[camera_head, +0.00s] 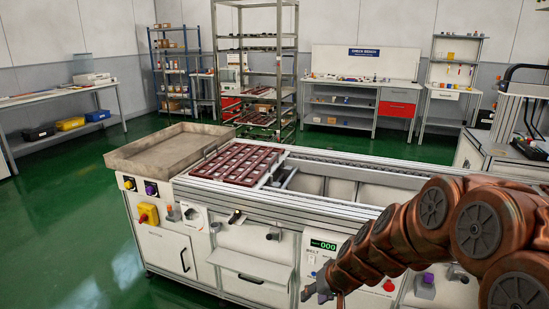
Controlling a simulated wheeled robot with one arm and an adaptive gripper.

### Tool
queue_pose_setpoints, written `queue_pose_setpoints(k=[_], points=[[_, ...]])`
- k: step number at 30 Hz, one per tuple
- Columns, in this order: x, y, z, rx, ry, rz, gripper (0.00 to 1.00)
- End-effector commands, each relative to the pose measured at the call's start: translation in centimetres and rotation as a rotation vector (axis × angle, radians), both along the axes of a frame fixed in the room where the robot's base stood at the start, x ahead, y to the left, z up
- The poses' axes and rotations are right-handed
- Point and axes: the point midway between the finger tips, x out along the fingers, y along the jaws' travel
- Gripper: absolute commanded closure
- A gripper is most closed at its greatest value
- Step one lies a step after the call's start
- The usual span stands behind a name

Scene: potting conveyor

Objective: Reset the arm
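My copper-coloured arm comes in from the right edge and reaches down and left across the front of the conveyor bench (255,217). My gripper (316,291) is at its far end, low in the picture, in front of the bench's control panel. It is small and dark here, and I cannot tell whether its fingers are open or shut. I see nothing clearly held in it. A dark red slotted tray (238,163) lies on the conveyor, well above and left of my gripper in the picture.
A shallow metal tray (135,159) sits at the bench's left end. A shelf rack (258,43) stands behind. Green floor at left is clear.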

Motion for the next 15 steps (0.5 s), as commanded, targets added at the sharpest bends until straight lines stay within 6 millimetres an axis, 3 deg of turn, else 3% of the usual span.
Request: queue_pose_setpoints(k=[1,3,10,15], points=[[-1.5,0.3,2.4,-0.002,0.015,0.023,0.63],[-3.7,0.6,4.1,-0.007,0.048,0.049,0.63],[-11.4,0.2,9.4,-0.058,0.169,0.107,0.63],[-17.2,-1.4,12.8,-0.122,0.266,0.116,0.63]])
